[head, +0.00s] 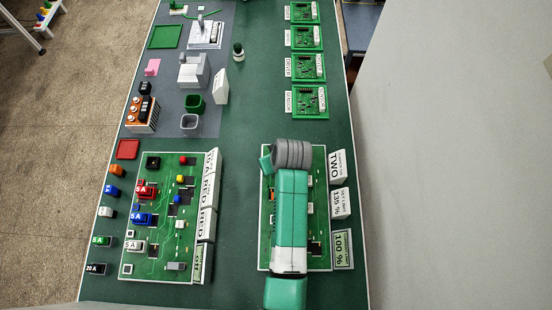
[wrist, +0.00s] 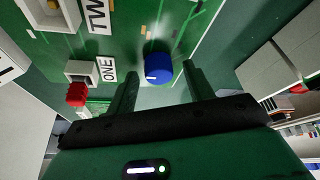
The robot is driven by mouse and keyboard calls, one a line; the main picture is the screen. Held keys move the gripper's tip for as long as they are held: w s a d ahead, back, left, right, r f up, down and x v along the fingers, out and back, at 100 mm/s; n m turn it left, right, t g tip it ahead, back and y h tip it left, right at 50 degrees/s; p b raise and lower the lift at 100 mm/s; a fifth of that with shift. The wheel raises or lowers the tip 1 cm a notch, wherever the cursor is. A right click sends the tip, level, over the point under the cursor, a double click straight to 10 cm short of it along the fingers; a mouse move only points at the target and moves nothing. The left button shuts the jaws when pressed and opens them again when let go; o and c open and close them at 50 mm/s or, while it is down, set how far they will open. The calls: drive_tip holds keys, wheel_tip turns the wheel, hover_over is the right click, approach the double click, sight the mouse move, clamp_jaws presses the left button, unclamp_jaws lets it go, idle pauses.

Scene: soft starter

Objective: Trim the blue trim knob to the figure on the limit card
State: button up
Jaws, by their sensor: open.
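The blue trim knob (wrist: 158,69) shows in the wrist view on a green board, with a white mark on its lower left side. My gripper (wrist: 161,84) is open, with one finger on each side of the knob and the knob slightly beyond the tips. I cannot tell whether a finger touches it. In the head view my arm covers the knob and much of the right-hand board (head: 264,235). The limit card (head: 340,203) stands right of that board and reads 135 %. Below it a green-faced panel (head: 342,250) reads 100 %.
In the wrist view, a red part (wrist: 77,94) and a ONE label (wrist: 106,71) lie left of the knob. A card reading TWO (head: 337,167) stands above the limit card. Another populated board (head: 150,262) lies to the left, with clear green bench between the boards.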

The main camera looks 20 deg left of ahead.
drive_tip(key=shift+c, duration=0.4)
drive_tip(key=c, duration=0.9)
drive_tip(key=shift+r+p, duration=0.1)
drive_tip(key=shift+p, duration=0.2)
drive_tip(key=shift+a+r+m+t+h+p, duration=0.15)
drive_tip(key=shift+m+t+h+p, duration=0.15)
drive_tip(key=shift+m+p, duration=0.8)
drive_tip(key=m+h+p, duration=0.1)
drive_tip(key=m+p, duration=0.1)
drive_tip(key=m, duration=0.1)
drive_tip(key=shift+m+t, duration=0.3)
drive_tip(key=shift+t, duration=0.1)
drive_tip(key=m+h+p, duration=0.1)
drive_tip(key=m, duration=0.3)
drive_tip(key=shift+h+p, duration=0.35)
drive_tip(key=shift+h, duration=0.05)
drive_tip(key=shift+f+m+h, duration=0.2)
drive_tip(key=shift+m+h, duration=0.5)
drive_tip(key=shift+m, duration=1.3)
